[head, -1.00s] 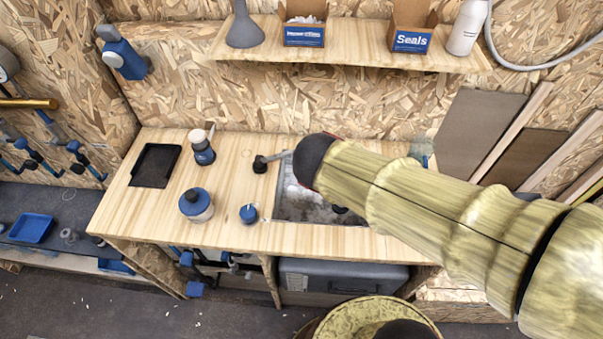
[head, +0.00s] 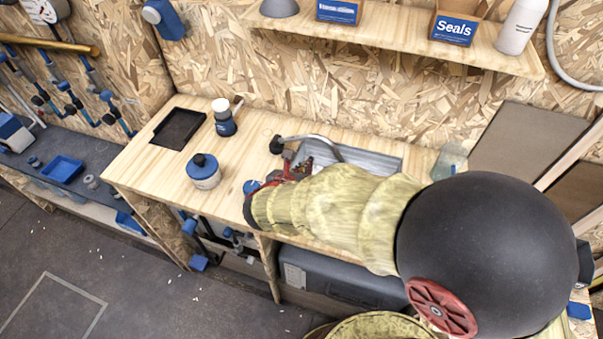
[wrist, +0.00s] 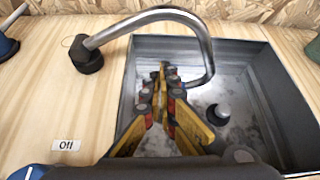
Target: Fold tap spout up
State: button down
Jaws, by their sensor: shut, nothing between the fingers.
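The tap has a black base (head: 277,144) on the wooden counter at the sink's left edge. Its curved metal spout (head: 318,139) reaches right over the sink. In the wrist view the spout (wrist: 165,14) arches across from its black base (wrist: 88,60) and bends down to an open end above the basin. My gripper (wrist: 167,72) has yellow and dark fingers, shut and empty, over the sink just left of the spout's downturned end. I cannot tell whether they touch. In the head view my gripper (head: 296,168) is near the tap, and my arm hides much of the sink.
The grey sink basin (wrist: 270,110) has a dark round drain piece (wrist: 219,114). An "Off" label (wrist: 66,145) lies on the counter. A blue-lidded jar (head: 204,172), a bottle (head: 223,120) and a black tray (head: 178,128) stand left. A shelf (head: 400,42) runs above.

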jog(key=shift+w+d+r+b, duration=0.25)
jog(key=shift+w+r, duration=0.1)
jog(key=shift+w, duration=0.25)
jog(key=shift+w+d+r+b, duration=0.2)
jog(key=shift+w+r+b, duration=0.15)
jog(key=shift+w, duration=0.3)
jog(key=shift+w+d+r+b, duration=0.25)
jog(key=shift+w+r, duration=0.1)
jog(key=shift+w, duration=0.25)
jog(key=shift+r+p, duration=0.1)
jog(key=shift+p, duration=0.25)
jog(key=shift+a+r+p, duration=0.1)
jog(key=shift+r+p, duration=0.15)
jog(key=shift+p, duration=0.35)
